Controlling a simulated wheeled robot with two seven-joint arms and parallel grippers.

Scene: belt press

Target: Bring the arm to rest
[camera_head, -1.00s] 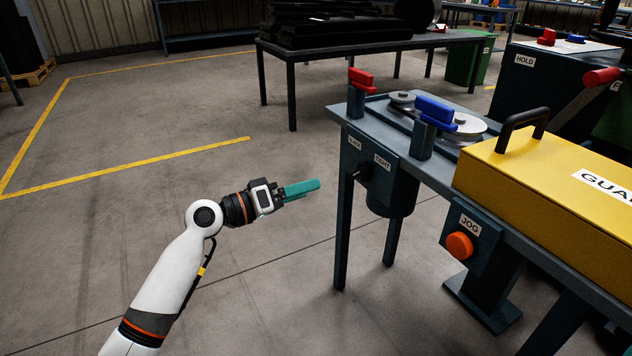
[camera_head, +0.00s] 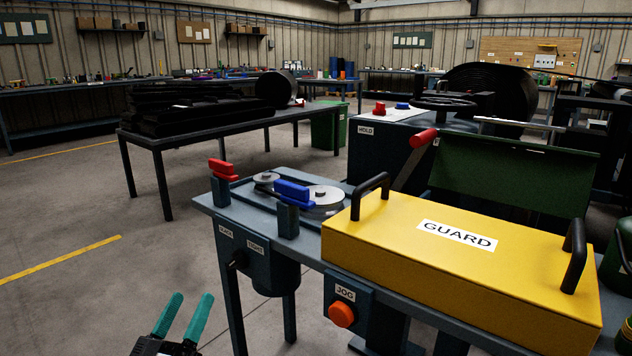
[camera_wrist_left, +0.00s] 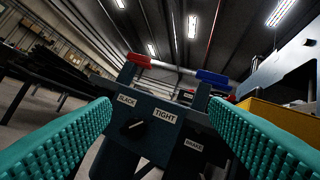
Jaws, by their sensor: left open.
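My left gripper (camera_head: 186,318) is at the bottom left of the head view, its two teal fingers apart with nothing between them. It is in front of and left of the bench (camera_head: 262,238), clear of it. In the left wrist view the teal fingers frame the bench end with its SLACK and TIGHT labels and dark knob (camera_wrist_left: 132,126). The red handle (camera_head: 222,169) and blue handle (camera_head: 293,194) stand on the bench beside the pulleys (camera_head: 326,196). My right gripper is not in view.
A yellow GUARD cover (camera_head: 440,262) with black handles lies on the bench. An orange JOG button (camera_head: 341,314) is on the front. A table with black belts (camera_head: 190,112) stands behind. The floor at left (camera_head: 70,215) is free.

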